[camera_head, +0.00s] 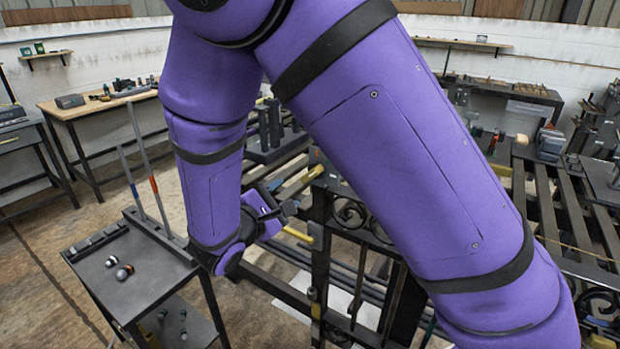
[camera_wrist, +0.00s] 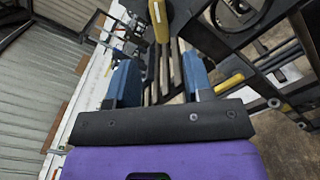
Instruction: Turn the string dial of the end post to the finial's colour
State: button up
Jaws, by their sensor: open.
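A black iron gate with scrollwork (camera_head: 350,214) stands behind and below my arm in the head view, partly covered by it. A dark upright post (camera_head: 319,240) with yellowish bands is at its left side. I cannot tell whether this is the end post, and I cannot make out the string dial or the finial's colour. My gripper (camera_wrist: 160,82) is open, with two blue fingers apart and nothing seen held between them. In the head view my gripper (camera_head: 284,208) is just left of the gate's upper part. A yellow rounded piece (camera_wrist: 159,22) lies beyond the fingers in the wrist view.
A black cart (camera_head: 90,275) with small balls and two upright rods (camera_head: 152,170) stands at the left. A wooden workbench (camera_head: 95,108) is behind it. Dark slatted benches (camera_head: 560,190) with tools fill the right. Open floor (camera_head: 40,240) shows at far left.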

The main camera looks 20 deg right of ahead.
aim_at(307, 178)
jog(key=x, duration=1)
grip_shut()
